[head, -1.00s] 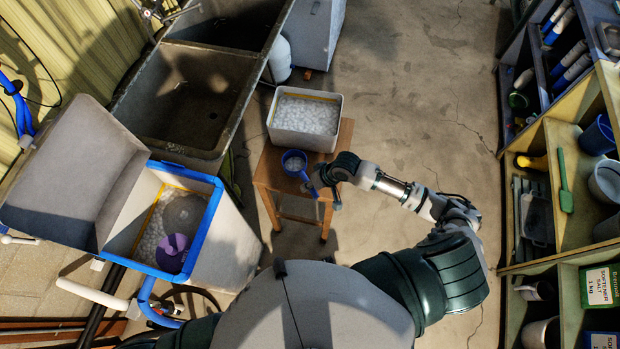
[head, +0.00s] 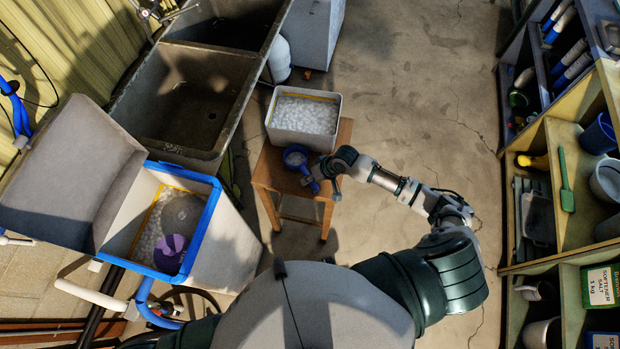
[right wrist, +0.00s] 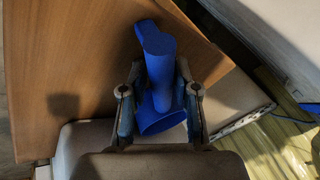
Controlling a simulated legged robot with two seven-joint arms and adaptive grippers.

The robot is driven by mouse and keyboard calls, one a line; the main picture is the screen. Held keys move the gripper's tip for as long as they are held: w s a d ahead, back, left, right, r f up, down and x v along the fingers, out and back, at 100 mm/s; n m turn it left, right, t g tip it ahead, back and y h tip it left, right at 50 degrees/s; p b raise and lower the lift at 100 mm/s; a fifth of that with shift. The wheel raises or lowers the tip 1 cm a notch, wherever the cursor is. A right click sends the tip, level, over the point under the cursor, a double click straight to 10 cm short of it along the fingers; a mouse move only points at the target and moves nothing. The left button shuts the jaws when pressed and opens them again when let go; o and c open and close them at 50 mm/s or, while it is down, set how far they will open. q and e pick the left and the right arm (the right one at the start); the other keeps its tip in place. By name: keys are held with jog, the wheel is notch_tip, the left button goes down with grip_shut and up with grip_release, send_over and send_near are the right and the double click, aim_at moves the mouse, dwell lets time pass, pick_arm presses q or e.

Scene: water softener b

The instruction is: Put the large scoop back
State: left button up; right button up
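The blue scoop (head: 295,157) is at the near edge of the white tub, over the small wooden table. My right gripper (head: 316,181) is at its handle end. In the right wrist view the scoop (right wrist: 160,85) lies between the two fingers of my right gripper (right wrist: 160,110), which look closed on it. I cannot tell whether the scoop touches the table. The scoop's inside looks shaded, so its contents are unclear. My left gripper cannot be made out in these views.
A white tub of white pellets (head: 339,112) stands on the wooden table (head: 345,140). A blue-rimmed bin (head: 207,225) with its lid (head: 65,190) open holds pellets and a purple item (head: 171,252). A double sink (head: 190,100) stands behind. Shelves (head: 560,215) line the right; the floor between is clear.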

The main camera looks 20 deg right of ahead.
jog(key=shift+d, duration=0.15)
jog(key=shift+d+r, duration=0.15)
jog(key=p+v, duration=0.1)
jog(key=v, duration=1)
jog(key=shift+r, duration=0.3)
jog(key=shift+s, duration=0.1)
